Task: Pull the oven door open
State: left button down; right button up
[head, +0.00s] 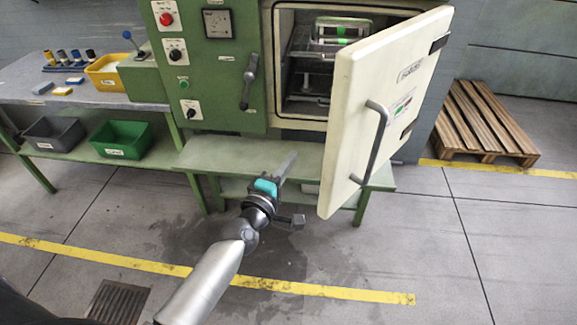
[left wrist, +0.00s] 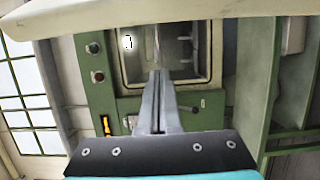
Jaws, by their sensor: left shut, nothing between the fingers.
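The oven door (head: 385,90) is a cream panel with a grey bar handle (head: 374,140). It stands swung open to the right, and the oven chamber (head: 303,70) with metal racks shows behind it. My left gripper (head: 290,160) is shut and empty, in front of the green bench below the oven, to the left of the door and apart from the handle. In the left wrist view its closed fingers (left wrist: 158,85) point toward the open oven chamber (left wrist: 165,50). My right gripper is not in view.
A green control panel (head: 213,90) with knobs and a dark lever (head: 249,82) is left of the chamber. A side table holds a yellow bin (head: 108,75); black and green bins (head: 122,140) sit below. A wooden pallet (head: 490,120) lies right. Floor in front is clear.

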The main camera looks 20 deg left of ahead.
pick_arm(q)
jog(key=w+d, duration=0.4)
jog(key=w, duration=0.1)
jog(key=shift+w+p, duration=0.2)
jog(key=shift+p, duration=0.1)
dwell(0.5)
